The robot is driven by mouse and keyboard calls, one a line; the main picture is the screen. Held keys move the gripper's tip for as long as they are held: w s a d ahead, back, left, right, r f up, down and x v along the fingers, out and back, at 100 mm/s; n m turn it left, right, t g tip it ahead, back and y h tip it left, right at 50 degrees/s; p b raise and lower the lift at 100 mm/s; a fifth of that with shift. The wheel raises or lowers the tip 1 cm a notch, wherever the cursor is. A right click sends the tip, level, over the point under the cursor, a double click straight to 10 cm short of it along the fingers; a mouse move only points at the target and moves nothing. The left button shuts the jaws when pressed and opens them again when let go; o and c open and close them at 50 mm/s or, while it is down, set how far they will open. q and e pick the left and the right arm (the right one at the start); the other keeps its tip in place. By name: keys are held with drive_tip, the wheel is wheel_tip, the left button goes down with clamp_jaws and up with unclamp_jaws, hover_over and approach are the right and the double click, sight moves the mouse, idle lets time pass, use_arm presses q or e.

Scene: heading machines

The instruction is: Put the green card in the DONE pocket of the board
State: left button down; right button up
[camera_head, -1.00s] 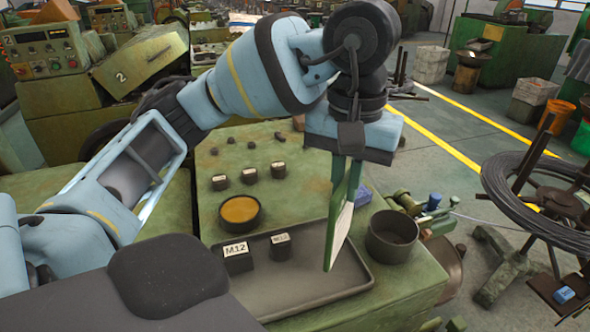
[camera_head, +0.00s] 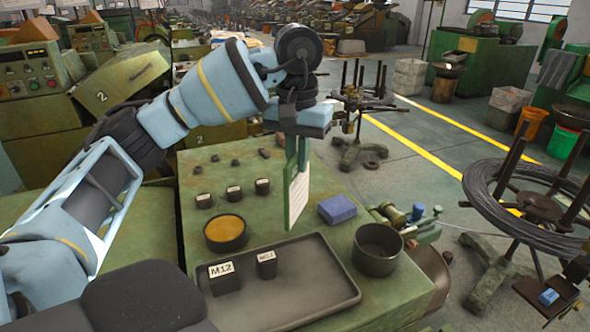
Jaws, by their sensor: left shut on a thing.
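A green card (camera_head: 298,195) with a pale printed face hangs upright from my left gripper (camera_head: 297,148) in the head view. My left gripper points down and is shut on the card's top part. The card hangs above the far side of the green machine top, clear of the dark tray. The board and its DONE pocket are not in view. My right gripper is not in view.
A dark tray (camera_head: 325,292) holds a block marked M12 (camera_head: 224,277) and a smaller labelled block (camera_head: 266,264). A round bowl (camera_head: 225,232), a blue block (camera_head: 337,208) and a dark pot (camera_head: 377,250) stand nearby. A wire coil (camera_head: 475,185) is at right.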

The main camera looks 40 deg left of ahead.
sight(297, 187)
use_arm(q)
drive_tip(key=f, duration=0.1)
drive_tip(key=a+f, duration=0.1)
drive_tip(key=shift+w+f, duration=0.2)
drive_tip(key=shift+f, duration=0.15)
drive_tip(key=shift+f+p, duration=0.3)
drive_tip(key=shift+f, duration=0.15)
drive_tip(key=shift+f, duration=0.2)
drive_tip(key=c, duration=1.5)
unclamp_jaws()
drive_tip(key=shift+r, duration=0.1)
